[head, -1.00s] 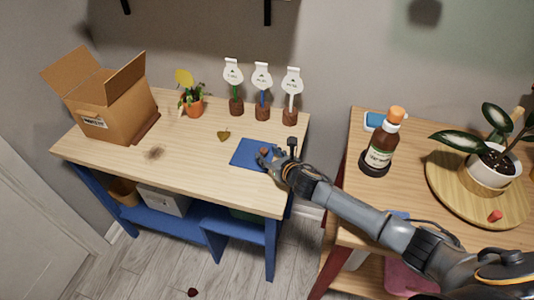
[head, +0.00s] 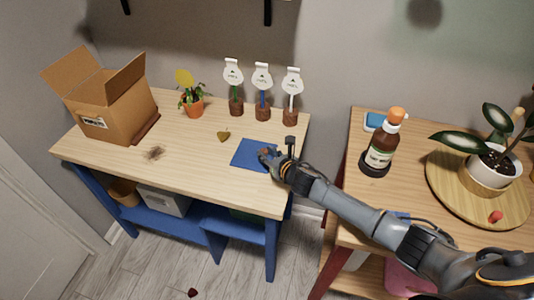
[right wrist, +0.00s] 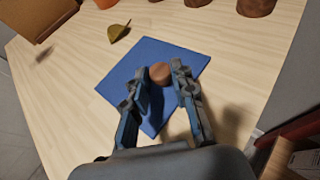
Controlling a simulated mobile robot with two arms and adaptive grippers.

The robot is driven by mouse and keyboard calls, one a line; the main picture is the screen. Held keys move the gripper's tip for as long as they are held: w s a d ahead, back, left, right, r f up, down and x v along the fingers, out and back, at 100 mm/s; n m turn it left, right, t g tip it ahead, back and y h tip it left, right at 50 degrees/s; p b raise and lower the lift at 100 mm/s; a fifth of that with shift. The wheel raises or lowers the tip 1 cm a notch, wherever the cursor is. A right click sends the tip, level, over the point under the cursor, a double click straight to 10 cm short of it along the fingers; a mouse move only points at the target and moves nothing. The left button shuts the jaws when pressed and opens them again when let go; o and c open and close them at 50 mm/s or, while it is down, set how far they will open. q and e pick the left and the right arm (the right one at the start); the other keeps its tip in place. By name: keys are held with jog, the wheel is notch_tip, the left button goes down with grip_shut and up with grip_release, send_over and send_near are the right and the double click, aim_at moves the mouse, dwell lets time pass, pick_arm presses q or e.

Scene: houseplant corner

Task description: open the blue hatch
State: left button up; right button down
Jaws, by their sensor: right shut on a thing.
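The blue hatch (head: 250,155) is a blue square panel in the light wooden top of the left table, near its right end. It looks flat with the table top. A round brown knob (right wrist: 160,73) stands on it. My right gripper (head: 267,155) reaches in from the right, low over the hatch, and is shut on the knob. In the right wrist view its two fingers (right wrist: 161,88) stand either side of the knob. The fingers hide part of the hatch. My left gripper is not in view.
On the left table are an open cardboard box (head: 108,105), a small potted plant (head: 193,104), several tagged stands along the back and a yellowish leaf (head: 223,136). The right table holds a brown bottle (head: 381,148) and a plant on a round board (head: 450,195).

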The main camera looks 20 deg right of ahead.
jog(key=s+d, duration=0.1)
jog(key=d, duration=0.1)
jog(key=s+d+p, duration=0.1)
jog(key=d, duration=0.1)
jog(key=s+d, duration=0.1)
jog(key=s, duration=0.1)
jog(key=shift+d, duration=0.4)
jog(key=shift+s+d+r, duration=0.1)
jog(key=shift+s+d, duration=0.15)
jog(key=shift+d, duration=0.05)
jog(key=shift+w+a, duration=0.2)
jog(key=c, duration=1.4)
grip_release()
jog(key=shift+o, duration=1.4)
jog(key=shift+s+d, duration=0.1)
jog(key=v, duration=1.1)
jog(key=shift+s+r, duration=0.15)
jog(key=shift+s, duration=0.25)
